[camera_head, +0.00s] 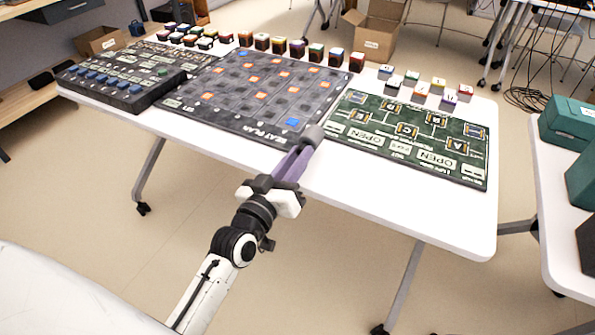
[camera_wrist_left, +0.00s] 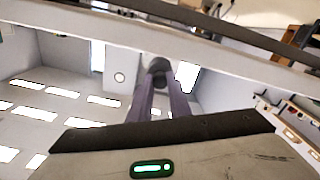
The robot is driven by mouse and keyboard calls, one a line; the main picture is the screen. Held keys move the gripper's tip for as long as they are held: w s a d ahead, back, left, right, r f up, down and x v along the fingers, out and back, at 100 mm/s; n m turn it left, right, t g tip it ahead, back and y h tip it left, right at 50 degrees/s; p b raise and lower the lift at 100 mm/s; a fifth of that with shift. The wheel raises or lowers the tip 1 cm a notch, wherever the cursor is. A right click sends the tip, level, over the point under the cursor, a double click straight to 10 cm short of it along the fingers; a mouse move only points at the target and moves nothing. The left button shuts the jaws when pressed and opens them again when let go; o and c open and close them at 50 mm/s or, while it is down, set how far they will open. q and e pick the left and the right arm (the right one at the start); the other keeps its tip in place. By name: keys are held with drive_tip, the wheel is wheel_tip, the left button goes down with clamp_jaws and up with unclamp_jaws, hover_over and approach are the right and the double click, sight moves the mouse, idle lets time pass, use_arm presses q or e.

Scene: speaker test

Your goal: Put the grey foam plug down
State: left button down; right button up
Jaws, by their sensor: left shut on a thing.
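My left gripper (camera_head: 303,146) reaches up from the bottom of the head view. Its purple fingers are shut on the grey foam plug (camera_head: 314,132), a small dark grey piece at their tips. The plug appears over the front edge of the table, near the gap between the dark seat plan board and the green board. I cannot tell how high it is above the table. In the left wrist view the plug (camera_wrist_left: 160,68) shows between the far ends of the fingers. My right gripper is not in view.
The white table (camera_head: 345,190) carries the seat plan board (camera_head: 215,105), the green board (camera_head: 375,138) and a dark panel (camera_head: 120,90) with blue pieces. Several coloured blocks stand along the back. A bare strip runs along the front. Teal boxes (camera_head: 570,122) stand on another table at right.

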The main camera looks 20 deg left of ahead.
use_arm(q)
wheel_tip(320, 180, down, 2)
drive_tip(key=shift+f+b, duration=0.2)
drive_tip(key=shift+b, duration=0.55)
drive_tip(key=shift+r, duration=0.2)
drive_tip(key=shift+f, duration=0.15)
drive_tip(key=c, duration=2.1)
unclamp_jaws()
drive_tip(key=shift+f, duration=0.1)
drive_tip(key=shift+o, duration=0.9)
